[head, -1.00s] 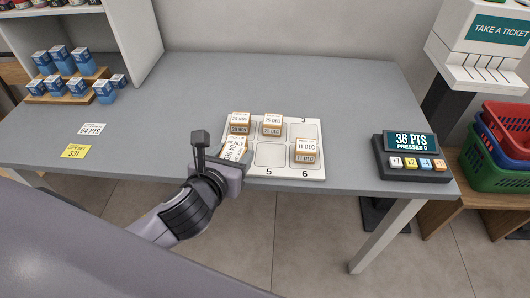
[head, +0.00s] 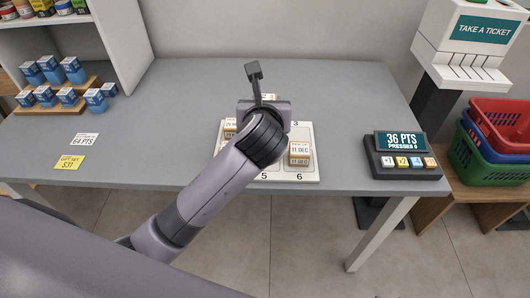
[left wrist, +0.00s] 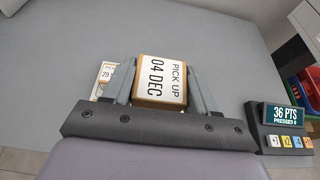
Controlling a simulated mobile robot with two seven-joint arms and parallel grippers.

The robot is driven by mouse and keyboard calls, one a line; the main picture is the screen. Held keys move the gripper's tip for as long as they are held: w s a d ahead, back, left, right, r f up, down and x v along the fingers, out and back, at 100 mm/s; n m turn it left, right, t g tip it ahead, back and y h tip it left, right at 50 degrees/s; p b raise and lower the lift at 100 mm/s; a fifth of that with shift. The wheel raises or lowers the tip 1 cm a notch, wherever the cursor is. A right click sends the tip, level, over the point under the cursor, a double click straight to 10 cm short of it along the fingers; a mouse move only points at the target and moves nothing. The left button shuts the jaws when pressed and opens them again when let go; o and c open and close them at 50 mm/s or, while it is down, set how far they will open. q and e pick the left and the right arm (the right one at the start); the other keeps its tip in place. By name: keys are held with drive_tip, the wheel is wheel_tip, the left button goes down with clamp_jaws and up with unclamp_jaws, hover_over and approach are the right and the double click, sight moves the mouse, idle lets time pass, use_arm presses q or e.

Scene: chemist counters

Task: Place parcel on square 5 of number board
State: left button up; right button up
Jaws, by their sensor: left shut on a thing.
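My left gripper (left wrist: 165,75) is shut on a white-topped parcel (left wrist: 163,78) labelled "PICK UP 04 DEC", seen in the left wrist view. In the head view my left gripper (head: 264,103) is over the number board (head: 309,173), with the arm coming up from below. The "5" (head: 264,177) shows at the board's front edge, but square 5 is mostly covered by my arm. My right gripper is not in view.
The parcel labelled 11 DEC (head: 299,154) stands on square 6. A partly hidden parcel (head: 230,126) stands at the board's back left. The points keypad (head: 402,155) sits right of the board. Blue boxes (head: 71,68) stand far left. Grey counter (head: 180,95) between is clear.

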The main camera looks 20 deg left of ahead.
use_arm(q)
wheel_tip(320, 180, down, 14)
drive_tip(key=shift+f+b, duration=0.2)
drive_tip(key=shift+b, duration=1.05)
drive_tip(key=shift+r, duration=0.1)
drive_tip(key=o, duration=1.1)
drive_tip(key=p+v, duration=0.1)
drive_tip(key=v, duration=1.1)
